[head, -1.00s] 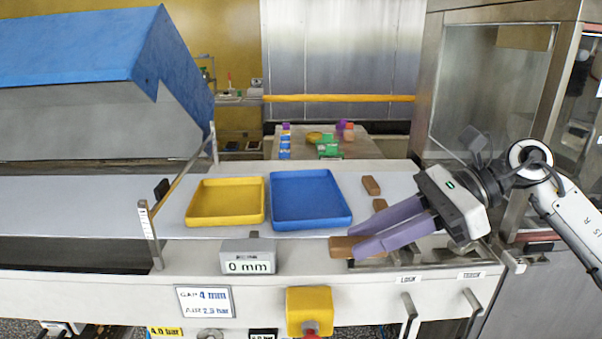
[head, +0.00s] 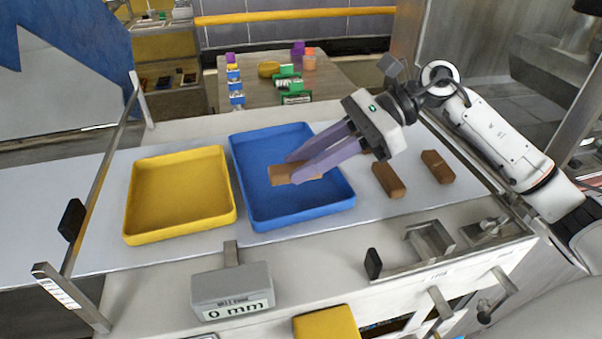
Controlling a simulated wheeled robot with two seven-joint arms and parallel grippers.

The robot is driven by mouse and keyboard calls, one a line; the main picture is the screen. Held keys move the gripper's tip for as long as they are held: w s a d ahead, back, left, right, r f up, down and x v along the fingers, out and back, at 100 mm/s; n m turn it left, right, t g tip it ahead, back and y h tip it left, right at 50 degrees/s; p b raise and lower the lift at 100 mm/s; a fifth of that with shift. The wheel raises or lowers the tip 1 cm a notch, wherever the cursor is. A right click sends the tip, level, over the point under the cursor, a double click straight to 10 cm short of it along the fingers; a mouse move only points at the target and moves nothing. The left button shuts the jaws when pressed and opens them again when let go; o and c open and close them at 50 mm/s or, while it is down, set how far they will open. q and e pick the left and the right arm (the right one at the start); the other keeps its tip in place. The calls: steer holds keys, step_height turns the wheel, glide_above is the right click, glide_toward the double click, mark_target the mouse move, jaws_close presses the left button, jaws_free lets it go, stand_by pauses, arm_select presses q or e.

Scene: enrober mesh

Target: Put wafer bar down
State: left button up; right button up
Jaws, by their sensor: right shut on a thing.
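My right gripper (head: 293,168) reaches in from the right, over the blue tray (head: 262,217). Its purple fingers are shut on a brown wafer bar (head: 280,176). The bar is within the tray's outline; I cannot tell whether it touches the tray floor. The fingers hide part of the bar. No other bar shows in the blue tray. My left gripper is out of view.
An empty yellow tray (head: 180,195) stands left of the blue one. A grey gauge reading 0 mm (head: 232,288) sits in front. A metal rail (head: 105,180) crosses the belt at left. Metal latches (head: 430,242) stand at front right. A table behind holds small coloured items.

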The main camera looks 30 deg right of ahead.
mark_target(305, 194)
step_height(305, 194, down, 4)
steer(key=shift+w+f, duration=0.1)
steer(key=shift+f, duration=0.3)
steer(key=o, duration=0.8)
steer(key=shift+r, duration=0.1)
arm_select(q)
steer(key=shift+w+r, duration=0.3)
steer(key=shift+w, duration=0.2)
arm_select(e)
steer(key=shift+r+p, duration=0.25)
steer(key=shift+p, duration=0.05)
steer(key=b+v, duration=0.2)
steer(key=v, duration=0.8)
steer(key=shift+d+b, duration=0.3)
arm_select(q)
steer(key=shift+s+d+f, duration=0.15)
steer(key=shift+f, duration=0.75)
arm_select(e)
steer(key=shift+d+r, duration=0.4)
steer(key=shift+d, duration=0.2)
